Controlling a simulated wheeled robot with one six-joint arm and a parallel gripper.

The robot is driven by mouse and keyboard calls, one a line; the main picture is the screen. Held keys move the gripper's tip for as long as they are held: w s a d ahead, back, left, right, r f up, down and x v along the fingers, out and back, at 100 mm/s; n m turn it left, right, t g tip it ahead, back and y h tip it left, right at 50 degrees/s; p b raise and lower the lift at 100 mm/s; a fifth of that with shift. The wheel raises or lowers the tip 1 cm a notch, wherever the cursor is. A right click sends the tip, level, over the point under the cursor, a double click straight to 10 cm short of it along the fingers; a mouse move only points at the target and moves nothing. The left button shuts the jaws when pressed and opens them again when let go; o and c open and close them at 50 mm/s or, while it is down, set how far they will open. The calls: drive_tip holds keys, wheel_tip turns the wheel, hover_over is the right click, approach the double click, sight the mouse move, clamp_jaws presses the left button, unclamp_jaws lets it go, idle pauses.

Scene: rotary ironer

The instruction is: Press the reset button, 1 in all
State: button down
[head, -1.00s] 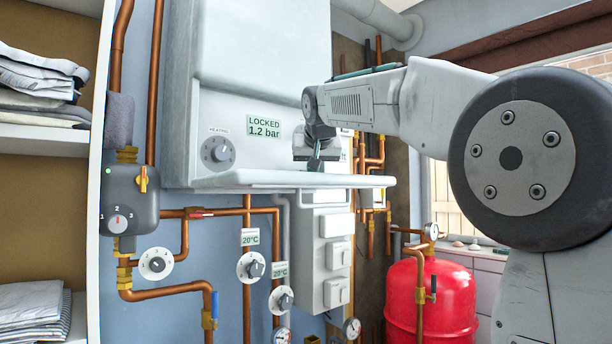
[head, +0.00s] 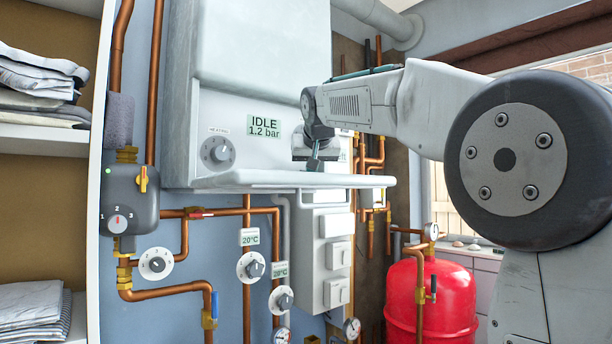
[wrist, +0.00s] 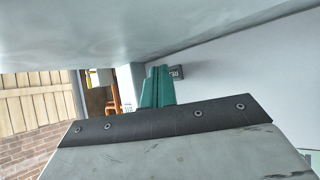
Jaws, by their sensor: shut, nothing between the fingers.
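The white boiler (head: 255,60) hangs on the wall. Its display (head: 265,127) reads "IDLE 1.2 bar". My gripper (head: 314,164) is at the right part of the boiler's front panel, just above the white ledge. In the wrist view its green fingers (wrist: 157,84) are together, with nothing between them, and point at the pale panel. A small dark label (wrist: 176,72) with partly readable letters shows just right of the fingertips. The reset button itself is hidden in both views, and I cannot tell whether the fingertips touch it.
A white ledge (head: 290,181) runs below the panel. The heating knob (head: 217,153) is left of the display. Copper pipes with several dials lie beneath. A red tank (head: 432,300) stands at right and a shelf with folded cloth (head: 40,75) at left.

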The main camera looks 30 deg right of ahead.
drive_tip(key=shift+s+d, duration=0.1)
drive_tip(key=shift+s, duration=0.55)
drive_tip(key=shift+s+d, duration=0.25)
drive_tip(key=shift+s, duration=1)
drive_tip(key=shift+s+d, duration=0.25)
drive_tip(key=shift+s, duration=0.95)
drive_tip(key=shift+s, duration=0.1)
drive_tip(key=s+a+m+g+y, duration=0.1)
drive_tip(key=s+a+m+y, duration=0.2)
drive_tip(key=s+a, duration=0.7)
drive_tip(key=s+a+m+y, duration=0.3)
drive_tip(key=s+a, duration=0.3)
drive_tip(key=s, duration=0.7)
drive_tip(key=s+d+f+n+g, duration=0.1)
drive_tip(key=s+f+n+g, duration=0.1)
drive_tip(key=f, duration=1.1)
drive_tip(key=s+d+f+n+g+h, duration=0.1)
drive_tip(key=s+f+n+g, duration=0.2)
drive_tip(key=f, duration=0.9)
drive_tip(key=s+d+f+n+g+h, duration=0.1)
drive_tip(key=s+f+n+g, duration=0.2)
drive_tip(key=s+f, duration=0.5)
wheel_tip(320, 180, down, 6)
drive_tip(key=shift+r+n, duration=0.2)
drive_tip(key=shift+n, duration=0.7)
